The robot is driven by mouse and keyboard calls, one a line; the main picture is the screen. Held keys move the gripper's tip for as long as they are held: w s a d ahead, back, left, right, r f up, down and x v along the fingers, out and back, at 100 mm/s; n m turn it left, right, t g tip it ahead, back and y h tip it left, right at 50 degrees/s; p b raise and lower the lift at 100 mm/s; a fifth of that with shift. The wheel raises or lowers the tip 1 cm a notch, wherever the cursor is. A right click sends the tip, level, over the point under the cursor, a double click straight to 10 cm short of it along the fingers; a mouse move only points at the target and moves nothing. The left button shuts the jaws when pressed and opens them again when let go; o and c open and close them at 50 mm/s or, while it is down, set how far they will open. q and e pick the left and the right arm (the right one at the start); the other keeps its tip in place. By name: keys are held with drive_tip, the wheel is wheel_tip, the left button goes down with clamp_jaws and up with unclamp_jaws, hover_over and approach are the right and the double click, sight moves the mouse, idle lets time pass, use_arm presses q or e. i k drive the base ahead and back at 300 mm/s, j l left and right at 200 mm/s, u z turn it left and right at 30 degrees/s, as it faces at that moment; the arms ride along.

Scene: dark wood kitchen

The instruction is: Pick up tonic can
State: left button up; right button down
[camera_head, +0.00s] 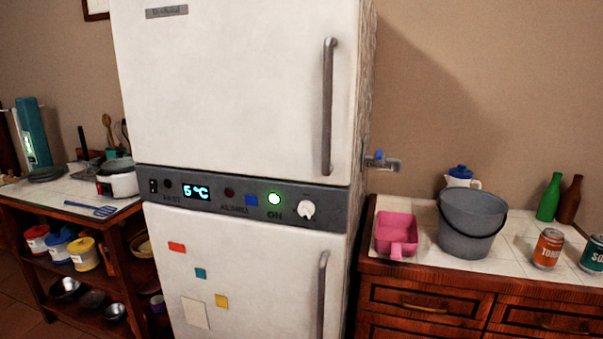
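An orange-red can (548,248) with lettering that starts "TON" stands upright near the front edge of the tiled counter at the right. A teal can (593,254) with lettering that starts "SO" stands just right of it, cut by the picture edge. Neither of my grippers shows in the head view.
A grey bucket (472,226) stands left of the orange-red can, with a pink scoop (397,234) further left. Green (549,198) and brown (570,200) bottles and a white jug (461,178) stand behind. A tall white fridge (240,90) fills the middle. Drawers (425,298) lie under the counter.

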sight(549, 246)
drive_tip(key=z, duration=1.4)
